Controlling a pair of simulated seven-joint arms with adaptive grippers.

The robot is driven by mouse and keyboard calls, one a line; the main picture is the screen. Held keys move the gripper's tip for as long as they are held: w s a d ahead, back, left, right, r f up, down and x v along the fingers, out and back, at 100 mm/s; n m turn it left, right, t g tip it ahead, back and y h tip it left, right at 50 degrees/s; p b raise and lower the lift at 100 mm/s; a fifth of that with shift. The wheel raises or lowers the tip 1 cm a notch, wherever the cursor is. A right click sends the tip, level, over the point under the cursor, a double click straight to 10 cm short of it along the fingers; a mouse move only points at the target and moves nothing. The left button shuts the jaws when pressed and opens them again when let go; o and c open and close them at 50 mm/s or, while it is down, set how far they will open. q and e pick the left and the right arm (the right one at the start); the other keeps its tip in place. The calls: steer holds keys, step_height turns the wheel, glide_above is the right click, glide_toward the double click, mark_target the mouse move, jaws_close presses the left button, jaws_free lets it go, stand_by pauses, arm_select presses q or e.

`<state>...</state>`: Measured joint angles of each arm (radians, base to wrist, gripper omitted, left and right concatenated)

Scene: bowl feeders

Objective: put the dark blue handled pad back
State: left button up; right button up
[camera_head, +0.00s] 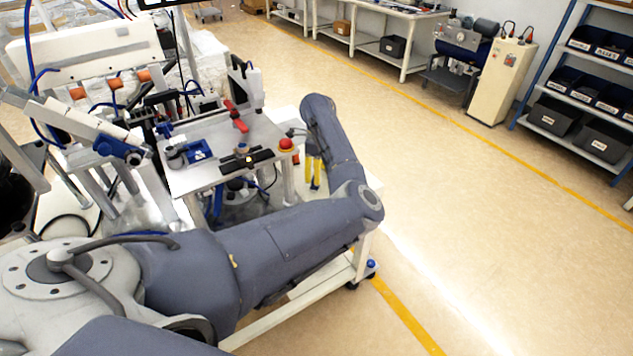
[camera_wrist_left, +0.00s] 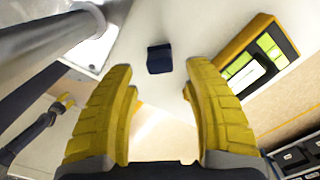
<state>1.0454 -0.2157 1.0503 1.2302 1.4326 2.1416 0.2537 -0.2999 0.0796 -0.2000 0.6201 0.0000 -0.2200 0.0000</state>
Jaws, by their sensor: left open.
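A small dark blue block, which looks like the pad (camera_wrist_left: 159,59), rests on a pale surface in the left wrist view. Its handle cannot be made out. My left gripper (camera_wrist_left: 160,82) is open, with its yellow fingers on either side of the view and the pad beyond the gap between the tips, untouched. In the head view the left gripper (camera_head: 314,173) hangs fingers down beside the machine table's right end.
A yellow-framed tray with green pieces (camera_wrist_left: 258,60) lies right of the pad. The machine's metal plate (camera_head: 218,150) bears a red lever (camera_head: 235,117) and a red button (camera_head: 286,144). Grey posts (camera_wrist_left: 45,45) stand at the left in the wrist view. Open floor lies to the right.

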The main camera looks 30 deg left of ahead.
arm_select(q)
steer(key=shift+r, duration=3.1)
